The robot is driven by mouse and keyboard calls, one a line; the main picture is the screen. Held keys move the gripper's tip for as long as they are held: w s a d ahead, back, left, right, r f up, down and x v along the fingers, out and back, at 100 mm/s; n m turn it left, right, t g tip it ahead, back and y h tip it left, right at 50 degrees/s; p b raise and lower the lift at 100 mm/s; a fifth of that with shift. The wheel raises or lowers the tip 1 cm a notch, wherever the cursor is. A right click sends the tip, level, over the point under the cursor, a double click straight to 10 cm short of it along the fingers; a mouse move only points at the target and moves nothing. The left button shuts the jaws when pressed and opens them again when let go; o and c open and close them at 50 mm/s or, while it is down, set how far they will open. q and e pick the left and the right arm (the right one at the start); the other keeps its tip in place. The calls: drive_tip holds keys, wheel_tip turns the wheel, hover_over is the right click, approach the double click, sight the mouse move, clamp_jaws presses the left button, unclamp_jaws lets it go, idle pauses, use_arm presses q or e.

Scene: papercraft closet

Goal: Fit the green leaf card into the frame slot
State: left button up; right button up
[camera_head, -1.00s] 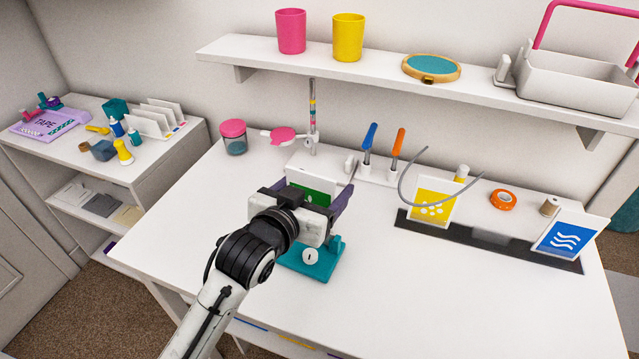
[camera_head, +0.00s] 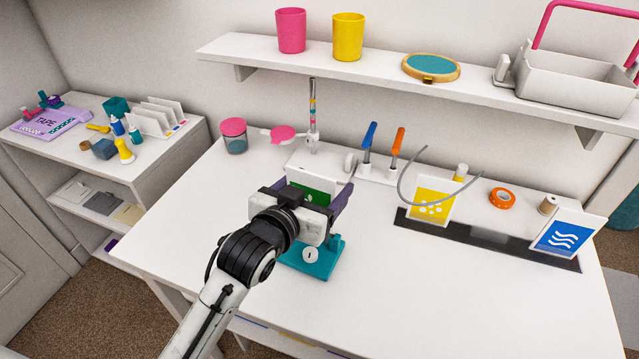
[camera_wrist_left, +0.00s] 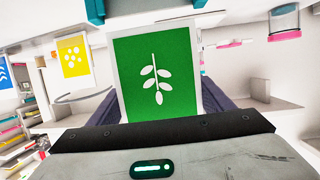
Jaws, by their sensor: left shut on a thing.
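The green leaf card (camera_head: 314,186) has a white border and a white leaf sprig. It fills the middle of the left wrist view (camera_wrist_left: 183,80). My left gripper (camera_head: 318,194), with dark purple fingers, is shut on the card above the table; its wrist hides the card's lower part in the head view. The dark frame rail (camera_head: 488,238) lies at the table's right. A yellow card (camera_head: 432,200) with white dots stands at its left end and a blue wave card (camera_head: 566,236) leans at its right end, with an empty stretch between them. My right gripper is not in view.
A teal stand (camera_head: 322,262) is just below my left gripper. A grey curved wire (camera_head: 401,185) arches by the yellow card. Orange tape (camera_head: 501,198) and a spool (camera_head: 548,205) sit behind the rail. A pen holder (camera_head: 378,173) stands farther back. The front right tabletop is clear.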

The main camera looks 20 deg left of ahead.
use_arm(q)
drive_tip(key=shift+f+b, duration=1.7)
drive_tip(key=shift+f, duration=1.3)
drive_tip(key=o, duration=1.1)
drive_tip(key=shift+s, duration=0.1)
drive_tip(key=v, duration=1)
drive_tip(key=shift+s, duration=0.1)
